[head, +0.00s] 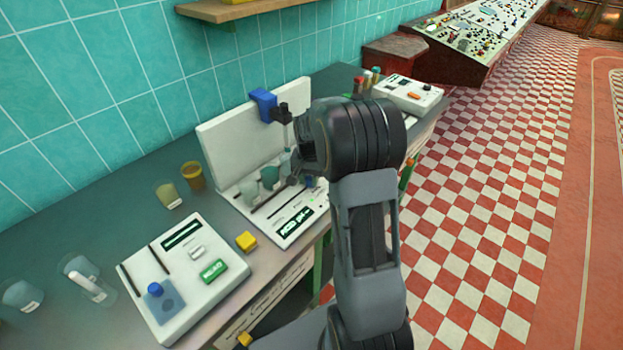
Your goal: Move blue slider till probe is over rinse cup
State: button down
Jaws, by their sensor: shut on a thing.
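The white probe stand (230,145) is on the bench, with a blue block (263,104) and a dark probe head (283,113) at the top of its back panel. A thin probe points down from the head toward the rightmost cup (285,160), partly behind my arm. A teal cup (270,177) and a pale grey cup (249,191) stand to its left. Which is the rinse cup, I cannot tell. My gripper (295,180) is low at the base, shut, beside a small blue piece (310,182) that looks like the slider; the grip itself is mostly hidden.
A white device with a blue knob (154,289) stands front left, with a yellow block (246,242) beside it. Glass beakers (22,296) and small cups (192,175) stand on the left of the bench. Another white device (408,93) and capped tubes are behind my arm.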

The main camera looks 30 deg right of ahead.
jog(key=c, duration=0.9)
grip_release()
jog(key=shift+r, duration=0.1)
notch_tip(320, 180, up, 14)
jog(key=shift+f, duration=0.15)
jog(key=shift+s+a+f+n+t+p, duration=0.1)
jog(key=shift+s+a+f+n+t, duration=0.4)
jog(key=shift+s+a+n, duration=1.95)
jog(key=shift+s+a+f+n+t+p, duration=0.15)
jog(key=shift+s+a+n+t, duration=0.45)
jog(key=shift+s+a, duration=2.15)
jog(key=shift+s+a+f+n+t+p, duration=0.1)
jog(key=shift+s+a+f+n+t, duration=0.65)
jog(key=shift+s, duration=3.45)
